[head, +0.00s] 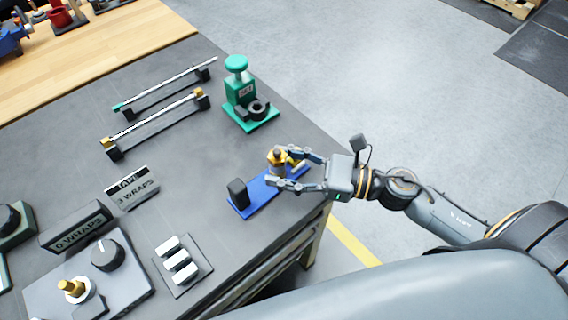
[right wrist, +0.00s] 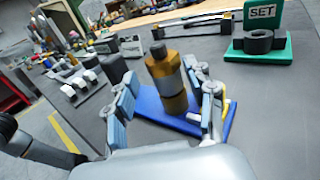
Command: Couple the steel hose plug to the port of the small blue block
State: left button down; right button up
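A small blue base (head: 250,203) lies near the table's right edge. It carries a black upright block (head: 238,193) and a brass cylinder with a dark top (head: 277,158). My right gripper (head: 279,172) reaches in from the right at the cylinder. In the right wrist view its fingers (right wrist: 165,108) are apart, with the brass cylinder (right wrist: 165,75) between or just beyond them. A gap shows on the left side, so it looks open and not closed on it. A yellow part (right wrist: 226,108) shows behind the right finger. My left gripper is out of view.
A green stand marked SET (head: 238,90) is behind the blue base. Two rods on black holders (head: 155,125) lie further left. A grey panel with a knob and brass fitting (head: 120,268), a plate with white bars (head: 183,265) and labelled blocks (head: 132,187) stand at front left.

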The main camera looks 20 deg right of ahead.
jog(key=shift+d+f, duration=0.1)
jog(key=shift+d, duration=0.05)
jog(key=v, duration=1.1)
jog(key=shift+s+d, duration=0.25)
jog(key=shift+s, duration=0.1)
dwell(0.3)
